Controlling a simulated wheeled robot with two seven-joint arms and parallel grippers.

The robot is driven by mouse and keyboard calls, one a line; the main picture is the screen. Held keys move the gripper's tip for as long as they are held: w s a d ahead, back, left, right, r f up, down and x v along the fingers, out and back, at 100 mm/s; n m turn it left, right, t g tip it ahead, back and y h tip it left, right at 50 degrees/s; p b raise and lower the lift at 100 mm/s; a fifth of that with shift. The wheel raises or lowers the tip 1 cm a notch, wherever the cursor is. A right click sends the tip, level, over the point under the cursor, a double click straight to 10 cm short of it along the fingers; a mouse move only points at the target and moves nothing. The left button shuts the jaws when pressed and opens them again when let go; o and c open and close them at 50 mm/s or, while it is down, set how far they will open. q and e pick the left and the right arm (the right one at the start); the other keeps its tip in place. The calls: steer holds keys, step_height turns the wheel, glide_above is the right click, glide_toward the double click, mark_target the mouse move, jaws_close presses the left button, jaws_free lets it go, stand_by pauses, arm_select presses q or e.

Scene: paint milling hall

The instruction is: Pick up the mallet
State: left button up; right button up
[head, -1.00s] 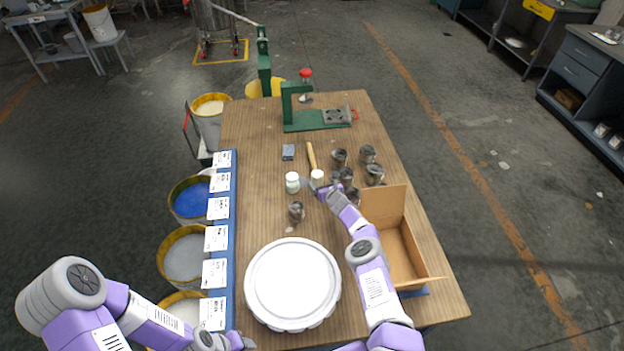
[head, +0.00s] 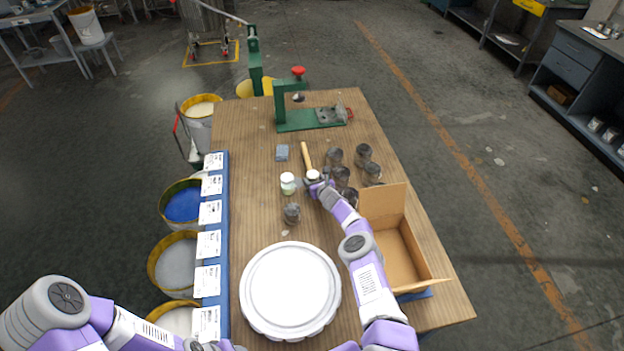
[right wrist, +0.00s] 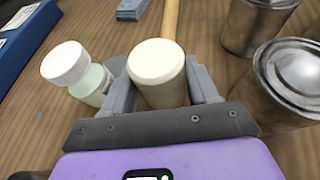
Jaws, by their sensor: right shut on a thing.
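The mallet (head: 306,156) has a light wooden handle pointing toward the back of the table and a pale round head. In the right wrist view the mallet head (right wrist: 157,72) sits between the two grey fingers, with the handle running away behind it. My right gripper (head: 314,178) is shut on the mallet head; whether the mallet is clear of the table I cannot tell. My left gripper (head: 215,346) is low at the bottom edge of the head view, left of the white lid, and its fingers are too cut off to judge.
A white-capped jar (head: 288,183) stands close left of the right gripper. Several metal cans (head: 363,154) stand close right. An open cardboard box (head: 402,255) and a large white lid (head: 290,290) are nearer. A grey block (head: 282,152) and green press (head: 300,118) are farther back.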

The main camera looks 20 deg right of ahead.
steer(key=shift+c, duration=0.9)
arm_select(q)
steer(key=shift+r, duration=0.1)
arm_select(e)
steer(key=shift+r, duration=0.15)
